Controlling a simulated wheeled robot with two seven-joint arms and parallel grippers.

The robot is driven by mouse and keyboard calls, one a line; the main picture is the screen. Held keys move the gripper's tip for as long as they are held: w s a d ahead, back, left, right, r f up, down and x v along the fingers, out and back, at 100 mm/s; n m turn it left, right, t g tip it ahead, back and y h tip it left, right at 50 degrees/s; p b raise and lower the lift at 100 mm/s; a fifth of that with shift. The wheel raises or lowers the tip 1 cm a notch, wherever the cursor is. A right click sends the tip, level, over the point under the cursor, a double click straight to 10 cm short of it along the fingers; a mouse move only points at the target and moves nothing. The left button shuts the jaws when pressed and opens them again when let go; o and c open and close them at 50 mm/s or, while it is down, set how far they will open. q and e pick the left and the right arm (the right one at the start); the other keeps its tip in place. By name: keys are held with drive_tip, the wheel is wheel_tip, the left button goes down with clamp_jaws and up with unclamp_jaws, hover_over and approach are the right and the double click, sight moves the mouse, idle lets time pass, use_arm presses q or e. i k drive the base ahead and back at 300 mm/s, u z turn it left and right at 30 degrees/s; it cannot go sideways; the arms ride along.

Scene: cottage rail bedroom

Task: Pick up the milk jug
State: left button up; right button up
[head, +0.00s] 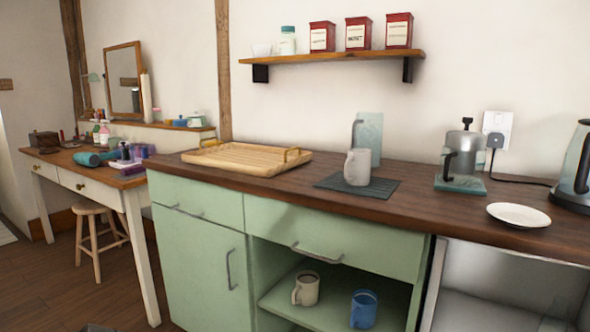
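A small pale grey-white jug (357,167), which looks like the milk jug, stands upright on a dark mat (385,188) on the wooden counter. Its handle faces left in the head view. Neither of my grippers is in view.
A wooden tray (222,160) lies left of the jug. Right of it are a metal pot (462,153) on a green pad, a white plate (518,215) and a kettle (577,168). A shelf (340,57) with red tins hangs above. Two mugs sit in the open cabinet below.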

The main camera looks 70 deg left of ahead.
sight(356, 165)
drive_tip(key=u, duration=0.75)
drive_tip(key=k, duration=0.15)
drive_tip(key=u, duration=0.95)
drive_tip(key=i, duration=0.5)
drive_tip(key=z, duration=0.05)
